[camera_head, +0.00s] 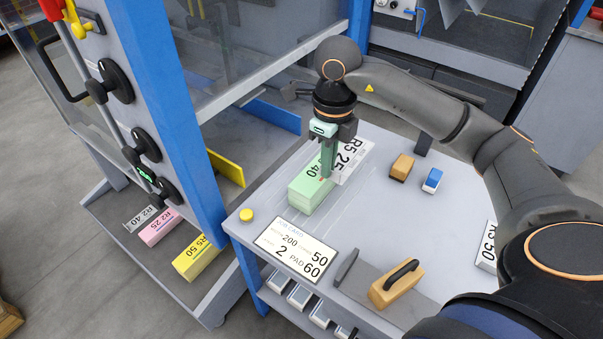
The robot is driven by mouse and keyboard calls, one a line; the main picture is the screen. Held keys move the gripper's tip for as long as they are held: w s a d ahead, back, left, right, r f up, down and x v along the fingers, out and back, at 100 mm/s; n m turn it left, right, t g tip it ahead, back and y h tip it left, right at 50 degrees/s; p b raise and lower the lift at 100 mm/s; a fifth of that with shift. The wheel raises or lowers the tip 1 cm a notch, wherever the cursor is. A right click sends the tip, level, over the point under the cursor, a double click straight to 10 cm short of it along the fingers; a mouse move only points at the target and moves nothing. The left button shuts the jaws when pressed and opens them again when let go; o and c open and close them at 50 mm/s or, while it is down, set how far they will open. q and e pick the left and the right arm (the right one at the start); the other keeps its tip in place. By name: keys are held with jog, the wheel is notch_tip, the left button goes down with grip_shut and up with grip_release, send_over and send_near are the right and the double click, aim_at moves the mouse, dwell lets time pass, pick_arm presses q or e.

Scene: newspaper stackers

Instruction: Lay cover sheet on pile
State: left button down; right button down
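A light green pile (307,199), with a label ending in 40 on its top, stands on the grey worktable (440,215). A white block or sheet (353,163) marked R5 25 lies just right of and behind it. My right gripper (327,176) points down at the right edge of the green pile, between it and the white piece. Its fingers look close together, but their gap and anything between them are hidden from this angle. I cannot tell which piece, if any, is the cover sheet. My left gripper is not in view.
A job card (294,251), yellow button (246,215) and wooden block with a black handle (396,285) lie near the table's front. Small tan (402,166) and blue (432,180) blocks stand at the back. Pink (160,227) and yellow (197,259) piles lie on the left shelf.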

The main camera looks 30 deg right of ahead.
send_over(297, 191)
notch_tip(297, 191, down, 7)
jog(key=shift+s+r, duration=0.1)
jog(key=shift+s, duration=0.05)
jog(key=shift+w+f, duration=0.2)
jog(key=shift+f, duration=0.1)
notch_tip(297, 191, down, 3)
jog(key=shift+p, duration=0.35)
jog(key=shift+f, duration=0.2)
jog(key=c, duration=1.1)
grip_release()
jog(key=shift+r, duration=0.1)
